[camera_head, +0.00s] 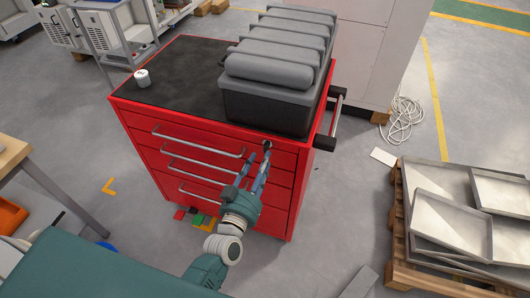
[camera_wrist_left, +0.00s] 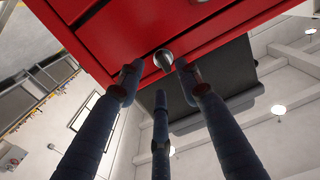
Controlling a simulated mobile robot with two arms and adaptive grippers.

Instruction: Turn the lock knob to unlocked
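The lock knob (camera_wrist_left: 164,59) is a small silver knob on the red front of the tool cabinet (camera_head: 135,118). In the head view the knob (camera_head: 267,145) is a small dark spot near the upper right corner of the drawer front. My left gripper (camera_head: 262,163) is just below it, pointing up at it. In the left wrist view the fingers of my left gripper (camera_wrist_left: 159,80) are spread, two on either side of the knob and one across from it. The gap between them is empty, and I cannot tell whether any finger touches the knob. My right gripper is not in view.
A dark grey case (camera_head: 265,100) and a white cup-like item (camera_head: 142,77) stand on the cabinet's black top. Drawer handles (camera_head: 198,144) stick out left of my gripper. A pallet with metal trays (camera_head: 455,200) lies at the right. Floor between is mostly clear.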

